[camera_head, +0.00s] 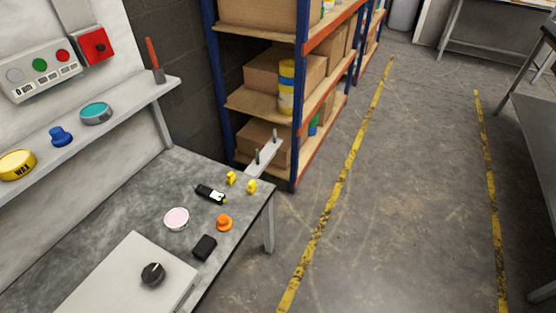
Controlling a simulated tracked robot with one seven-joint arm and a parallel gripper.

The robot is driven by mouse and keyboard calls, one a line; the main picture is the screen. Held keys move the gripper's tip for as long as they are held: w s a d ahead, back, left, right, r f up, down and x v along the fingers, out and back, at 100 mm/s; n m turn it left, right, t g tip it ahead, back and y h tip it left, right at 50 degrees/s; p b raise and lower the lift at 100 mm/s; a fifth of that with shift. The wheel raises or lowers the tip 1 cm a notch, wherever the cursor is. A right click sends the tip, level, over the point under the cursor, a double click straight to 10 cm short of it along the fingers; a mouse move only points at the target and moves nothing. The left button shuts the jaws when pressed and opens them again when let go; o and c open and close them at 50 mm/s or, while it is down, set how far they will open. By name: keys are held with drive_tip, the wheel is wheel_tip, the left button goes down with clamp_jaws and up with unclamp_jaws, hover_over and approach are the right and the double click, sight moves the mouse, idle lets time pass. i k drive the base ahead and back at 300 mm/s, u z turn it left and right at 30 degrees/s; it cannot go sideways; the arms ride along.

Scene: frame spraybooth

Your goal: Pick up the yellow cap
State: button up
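Two small yellow pieces lie near the far right corner of the grey worktable: one yellow piece (231,177) and, to its right, another yellow piece (252,187). They are too small to tell whether either is the yellow cap. An orange cap-shaped piece (224,222) lies nearer, by the table's right edge. A round yellow tin marked WAX (16,165) sits on the wall shelf at the left. My gripper is not in view.
The worktable (250,213) also holds a black bottle (210,194), a pink-white disc (176,218), a black block (205,247) and a pale panel with a knob (153,273). A blue knob-like piece (60,136) and teal-topped tin (96,113) share the shelf.

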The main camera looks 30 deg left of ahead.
sight(253, 186)
drive_tip(key=u, duration=0.35)
drive_tip(key=i, duration=1)
drive_tip(key=u, duration=0.85)
drive_tip(key=i, duration=0.35)
drive_tip(key=u, duration=0.25)
drive_tip(key=k, duration=0.9)
drive_tip(key=u, duration=0.2)
drive_tip(key=i, duration=0.9)
drive_tip(key=z, duration=0.1)
